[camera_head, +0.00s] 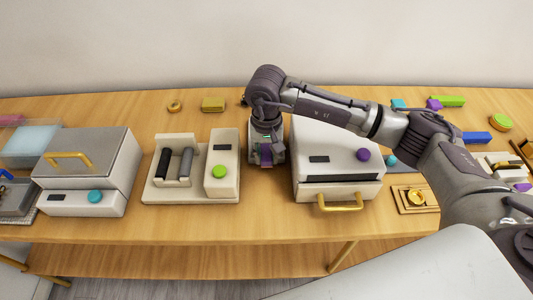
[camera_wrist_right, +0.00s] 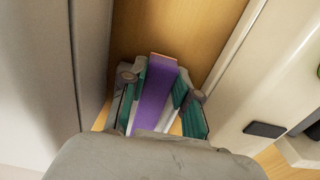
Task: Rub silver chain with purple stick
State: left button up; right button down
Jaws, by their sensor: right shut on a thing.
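My right gripper (camera_head: 265,152) reaches down into the gap between two white machines. In the right wrist view my right gripper (camera_wrist_right: 160,92) is shut on a purple stick (camera_wrist_right: 153,100), with its teal-padded fingers on either side. The stick has a pale pinkish end and points away from the wrist over the wooden table. I cannot make out a silver chain in either view. My left gripper is not in view.
A white machine with two rollers (camera_head: 175,166) and a green button stands left of my gripper. A white box with a gold handle (camera_head: 340,203) stands close on its right. A grey-lidded box (camera_head: 85,160) is farther left. Small coloured blocks (camera_head: 447,101) lie at the back right.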

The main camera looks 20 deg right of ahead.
jog(key=shift+b, duration=0.4)
dwell(0.8)
jog(key=shift+w+f+b, duration=0.1)
jog(key=shift+w+b, duration=0.05)
jog(key=shift+b, duration=0.25)
jog(key=shift+w, duration=0.15)
jog(key=shift+d+b, duration=0.1)
jog(key=shift+b, duration=0.2)
jog(key=shift+w+b, duration=0.25)
jog(key=shift+b, duration=0.2)
jog(key=shift+w, duration=0.1)
